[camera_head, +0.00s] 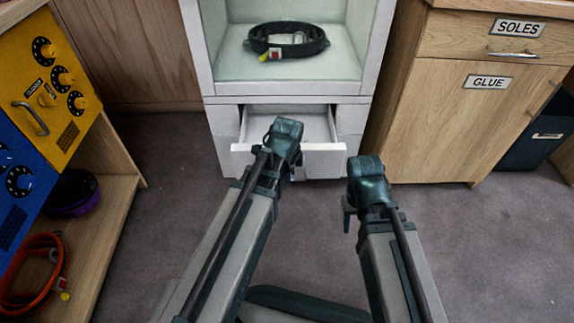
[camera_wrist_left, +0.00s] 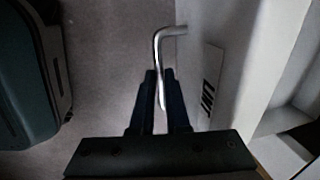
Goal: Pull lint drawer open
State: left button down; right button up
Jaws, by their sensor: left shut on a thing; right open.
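The lint drawer (camera_head: 325,158) is a white drawer low in the white cabinet, and it stands partly open; its visible inside looks empty. In the left wrist view its white front (camera_wrist_left: 235,60) carries a label, partly readable, and a bent metal handle (camera_wrist_left: 162,50). My left gripper (camera_head: 283,160) is at the drawer front in the head view. In the left wrist view its two dark fingers (camera_wrist_left: 161,90) are shut on the handle. My right gripper (camera_head: 348,205) is open and empty, in front and to the right of the drawer, over the floor.
A black harness or belt with a red and yellow buckle (camera_head: 287,40) lies in the white compartment above the drawer. A wooden cabinet labelled SOLES and GLUE (camera_head: 470,110) stands right. A wooden shelf (camera_head: 112,225) with coloured panels stands left. The carpet (camera_head: 500,240) is clear.

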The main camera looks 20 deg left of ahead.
pick_arm(q)
jog(key=c, duration=0.9)
grip_release()
jog(key=shift+r, duration=0.1)
notch_tip(320, 180, up, 13)
jog(key=s+p, duration=0.2)
jog(key=p, duration=1.1)
jog(key=shift+s+d+r+p, duration=0.2)
jog(key=shift+d+p, duration=0.1)
jog(key=shift+d, duration=0.05)
jog(key=s+d+n+g, duration=0.2)
jog(key=s+d+n, duration=0.7)
jog(key=n, duration=0.2)
notch_tip(320, 180, up, 33)
jog(key=p, duration=3.3)
jog(key=shift+d+r+y, duration=0.15)
jog(key=shift+d+y, duration=0.05)
jog(key=shift+y, duration=0.1)
